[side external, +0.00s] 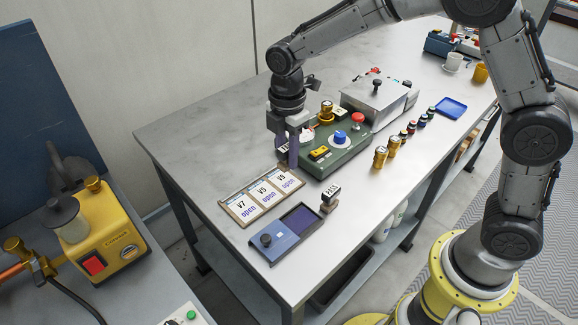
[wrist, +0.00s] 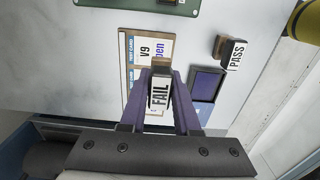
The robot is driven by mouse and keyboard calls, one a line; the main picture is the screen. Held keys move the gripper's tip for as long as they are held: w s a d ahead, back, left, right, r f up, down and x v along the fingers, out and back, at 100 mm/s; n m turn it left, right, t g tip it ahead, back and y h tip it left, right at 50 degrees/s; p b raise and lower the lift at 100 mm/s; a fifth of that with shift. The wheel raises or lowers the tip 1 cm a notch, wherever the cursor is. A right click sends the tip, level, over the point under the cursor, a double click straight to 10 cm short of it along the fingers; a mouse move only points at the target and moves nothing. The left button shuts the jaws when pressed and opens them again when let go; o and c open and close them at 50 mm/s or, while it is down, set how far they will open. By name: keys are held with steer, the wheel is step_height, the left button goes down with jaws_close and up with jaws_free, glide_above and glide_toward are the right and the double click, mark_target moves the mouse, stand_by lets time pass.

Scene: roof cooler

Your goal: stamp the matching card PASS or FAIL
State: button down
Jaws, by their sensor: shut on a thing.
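My gripper (side external: 288,158) is shut on the FAIL stamp (wrist: 159,93), which shows between the purple fingers in the wrist view. In the side view the fingers mostly hide the stamp. The gripper is at the far end of the card holder (side external: 231,206), by the V9 card (side external: 287,182); I cannot tell the stamp's height above it. The V5 card (side external: 265,193) and V7 card (side external: 243,207) lie beside it; all three read "open". The PASS stamp (side external: 330,198) stands near the ink pad (side external: 303,217), also in the wrist view (wrist: 232,53).
A green unit (side external: 345,154) with coloured knobs stands just behind the gripper. A lidded grey box (side external: 377,95) is beyond it. Brass fittings (side external: 380,157) and small coloured bottles stand to the right. A blue tray (side external: 451,107) lies farther back. The table's left part is clear.

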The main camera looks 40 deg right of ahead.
mark_target(289, 184)
steer(key=shift+d+f, duration=0.25)
steer(key=shift+f, duration=2.45)
steer(key=shift+f, duration=0.45)
steer(key=shift+r, duration=0.15)
steer(key=shift+r, duration=3.45)
